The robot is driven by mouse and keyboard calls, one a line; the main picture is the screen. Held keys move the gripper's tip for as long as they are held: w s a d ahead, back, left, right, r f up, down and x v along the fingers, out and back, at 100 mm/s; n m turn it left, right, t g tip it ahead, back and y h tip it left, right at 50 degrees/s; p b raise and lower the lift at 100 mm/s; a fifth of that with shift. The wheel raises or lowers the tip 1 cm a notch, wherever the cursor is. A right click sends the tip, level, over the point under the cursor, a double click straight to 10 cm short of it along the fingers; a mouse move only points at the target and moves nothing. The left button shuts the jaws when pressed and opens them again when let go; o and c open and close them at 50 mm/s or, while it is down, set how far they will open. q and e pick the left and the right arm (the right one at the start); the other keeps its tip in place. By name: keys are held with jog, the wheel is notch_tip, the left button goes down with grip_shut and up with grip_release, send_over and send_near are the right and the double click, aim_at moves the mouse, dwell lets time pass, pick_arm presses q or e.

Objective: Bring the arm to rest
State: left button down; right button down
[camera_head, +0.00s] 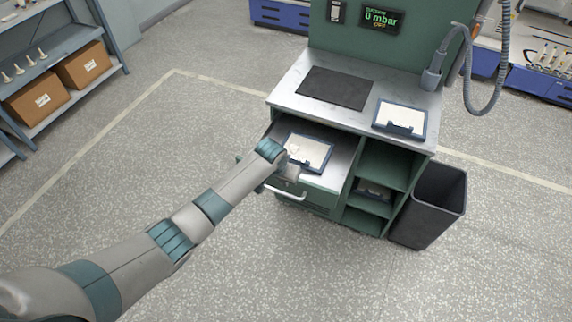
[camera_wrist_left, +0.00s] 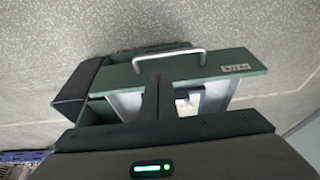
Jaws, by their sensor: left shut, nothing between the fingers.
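My left arm reaches from the lower left of the head view to the workbench. Its gripper (camera_head: 290,173) is over the front left part of a pulled-out drawer (camera_head: 336,182), near the drawer's handle (camera_head: 287,194). In the left wrist view the closed fingers (camera_wrist_left: 157,97) stand in front of the drawer's green front (camera_wrist_left: 205,68), with nothing between them. Whether they touch the drawer I cannot tell. A blue-edged tray with a pale inside (camera_head: 313,152) lies in the drawer, partly hidden by my gripper. My right gripper is in neither view.
The bench top (camera_head: 286,98) holds a dark mat (camera_head: 335,88) and another blue-edged tray (camera_head: 400,118). A black bin (camera_head: 436,205) stands right of the bench. A hose (camera_head: 490,105) hangs at the right. A shelf with cartons (camera_head: 82,66) is at the left. Floor between is clear.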

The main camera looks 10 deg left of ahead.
pick_arm(q)
jog(key=s+a+f+b, duration=0.3)
jog(key=s+f, duration=0.5)
jog(key=f, duration=0.4)
jog(key=s+a+f+n+g+b, duration=0.1)
jog(key=s+a+f+b, duration=0.25)
jog(key=s+f, duration=0.7)
jog(key=s+a+f+b, duration=0.2)
jog(key=s+a+f, duration=0.3)
jog(key=f, duration=1)
jog(key=s+a+f+b, duration=0.2)
jog(key=s+f, duration=0.3)
jog(key=s, duration=0.7)
jog(key=s+a+f+g+b, duration=0.1)
jog(key=s+f, duration=0.5)
jog(key=s, duration=0.7)
jog(key=s+a+f+y+b, duration=0.1)
jog(key=s+a+f+b, duration=0.2)
jog(key=s, duration=1)
notch_tip(320, 180, down, 3)
jog(key=shift+a+r+g+b, duration=0.15)
jog(key=shift+a+g+b, duration=0.1)
jog(key=shift+g+b, duration=0.2)
